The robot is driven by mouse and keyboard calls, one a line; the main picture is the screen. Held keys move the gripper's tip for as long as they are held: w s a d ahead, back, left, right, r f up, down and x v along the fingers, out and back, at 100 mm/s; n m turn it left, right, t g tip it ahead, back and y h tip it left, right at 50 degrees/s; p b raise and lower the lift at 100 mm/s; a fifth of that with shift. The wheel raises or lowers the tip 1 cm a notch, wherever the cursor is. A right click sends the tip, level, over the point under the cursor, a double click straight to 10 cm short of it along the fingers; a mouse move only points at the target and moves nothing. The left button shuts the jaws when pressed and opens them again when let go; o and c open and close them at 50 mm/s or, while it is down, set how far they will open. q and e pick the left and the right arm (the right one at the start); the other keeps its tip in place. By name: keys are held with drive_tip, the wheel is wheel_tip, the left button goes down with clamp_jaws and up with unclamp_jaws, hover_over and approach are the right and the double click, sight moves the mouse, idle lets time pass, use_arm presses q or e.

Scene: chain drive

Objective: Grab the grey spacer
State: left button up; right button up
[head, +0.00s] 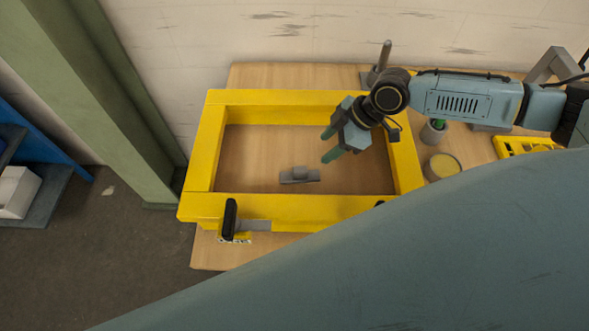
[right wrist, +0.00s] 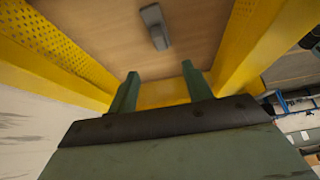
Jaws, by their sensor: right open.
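A small grey piece that looks like the grey spacer (head: 300,175) lies on the wooden table top inside the yellow frame (head: 204,150), near the frame's front bar. My left gripper is not in view.
Yellow frame bars surround the spacer on all sides. A black-handled clamp (head: 230,220) sits on the front bar. An upright grey post (head: 384,56) stands behind the frame. A round tin (head: 443,166) and a yellow tray (head: 512,147) are to the right. A green pillar stands left.

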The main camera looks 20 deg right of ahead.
sight(301, 169)
drive_tip(key=x, duration=0.8)
drive_tip(key=shift+w+f, duration=0.2)
drive_tip(key=shift+x, duration=2.65)
drive_tip(key=shift+s, duration=0.2)
drive_tip(key=shift+c, duration=0.3)
clamp_jaws()
